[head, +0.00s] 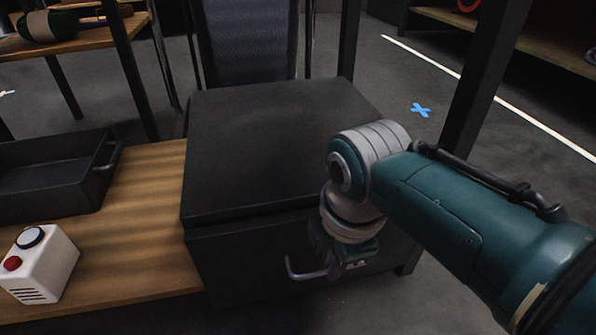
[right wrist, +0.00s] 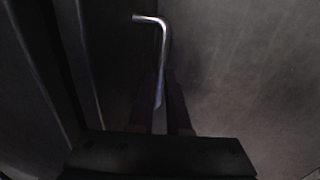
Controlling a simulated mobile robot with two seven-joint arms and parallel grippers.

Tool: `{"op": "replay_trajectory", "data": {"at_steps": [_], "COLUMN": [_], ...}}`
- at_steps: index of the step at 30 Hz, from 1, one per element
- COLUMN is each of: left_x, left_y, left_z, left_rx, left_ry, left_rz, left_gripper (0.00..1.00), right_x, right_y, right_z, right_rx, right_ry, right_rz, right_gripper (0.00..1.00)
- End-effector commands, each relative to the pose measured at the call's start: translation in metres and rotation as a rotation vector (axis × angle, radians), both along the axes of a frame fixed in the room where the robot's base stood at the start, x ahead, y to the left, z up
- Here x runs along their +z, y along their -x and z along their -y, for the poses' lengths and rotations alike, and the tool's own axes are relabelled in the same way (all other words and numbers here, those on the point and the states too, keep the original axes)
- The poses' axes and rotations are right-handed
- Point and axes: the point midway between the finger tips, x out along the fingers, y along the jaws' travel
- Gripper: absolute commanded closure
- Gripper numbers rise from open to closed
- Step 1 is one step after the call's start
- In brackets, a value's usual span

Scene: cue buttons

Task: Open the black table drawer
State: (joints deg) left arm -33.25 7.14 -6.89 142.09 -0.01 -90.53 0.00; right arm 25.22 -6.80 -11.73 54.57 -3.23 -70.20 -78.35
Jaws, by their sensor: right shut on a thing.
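The black drawer unit (head: 270,130) stands in the middle of the head view, with its drawer front (head: 235,262) facing me. A pale metal bar handle (head: 300,274) juts from the drawer front. My right gripper (head: 334,268) is at the handle's right part and shut on it, and my wrist hides part of the front. In the right wrist view the handle (right wrist: 163,45) runs down between the two dark fingers of the gripper (right wrist: 160,105). I cannot tell whether the drawer stands slightly out. My left gripper is not in view.
A wooden surface (head: 140,245) lies left of the drawer unit. It carries a black tray (head: 50,190) and a white box (head: 50,260) with a red and a black button. A chair (head: 248,40) stands behind the unit. Dark floor is open at the right, beyond a black post (head: 480,90).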

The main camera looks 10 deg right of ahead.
Motion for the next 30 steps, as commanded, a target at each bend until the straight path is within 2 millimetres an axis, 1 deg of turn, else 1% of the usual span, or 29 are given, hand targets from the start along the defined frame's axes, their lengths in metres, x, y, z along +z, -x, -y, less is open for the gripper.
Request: {"op": "replay_trajectory", "data": {"at_steps": [25, 28, 30], "left_x": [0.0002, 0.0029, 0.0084], "left_y": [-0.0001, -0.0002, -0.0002], "left_z": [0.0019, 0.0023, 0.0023], "left_rx": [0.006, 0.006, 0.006], "left_ry": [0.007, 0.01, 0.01], "left_rz": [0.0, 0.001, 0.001], "left_gripper": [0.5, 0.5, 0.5], "right_x": [-0.0005, 0.0005, 0.0021], "right_y": [0.0004, 0.0021, 0.0059], "right_z": [0.0004, 0.0005, 0.0006], "right_rx": [0.0, 0.0, 0.0], "right_ry": [0.001, 0.001, 0.001], "right_rz": [-0.001, -0.002, -0.003], "right_gripper": [1.0, 1.0, 1.0]}}
